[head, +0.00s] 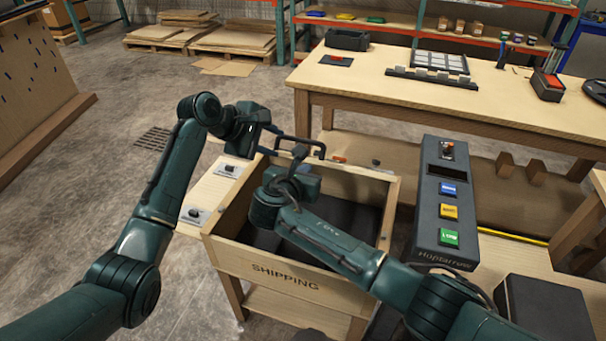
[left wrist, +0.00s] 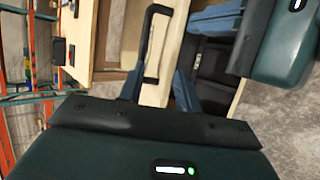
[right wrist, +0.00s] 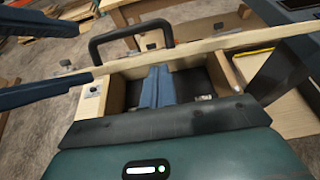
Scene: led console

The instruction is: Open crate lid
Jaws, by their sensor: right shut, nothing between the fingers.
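The wooden crate (head: 258,268), marked SHIPPING, stands with its top uncovered and its dark inside visible. The pale lid (head: 352,168) shows nearly edge-on along the crate's far side, raised; the right wrist view shows its long edge (right wrist: 205,47). A black handle (head: 310,142) sticks out from the lid's far face. My left gripper (head: 284,142) is open at the handle; in the left wrist view its fingers (left wrist: 158,90) lie either side of the handle's near end. My right gripper (head: 297,180) is shut and empty over the crate opening, its fingers (right wrist: 158,86) together. Contact with the lid cannot be told.
A dark console (head: 431,205) with blue, yellow and green buttons stands right of the crate. A pale side board with small switches (head: 205,200) adjoins the crate's left. A workbench (head: 360,78) stands behind. A black box (head: 548,308) is at the front right.

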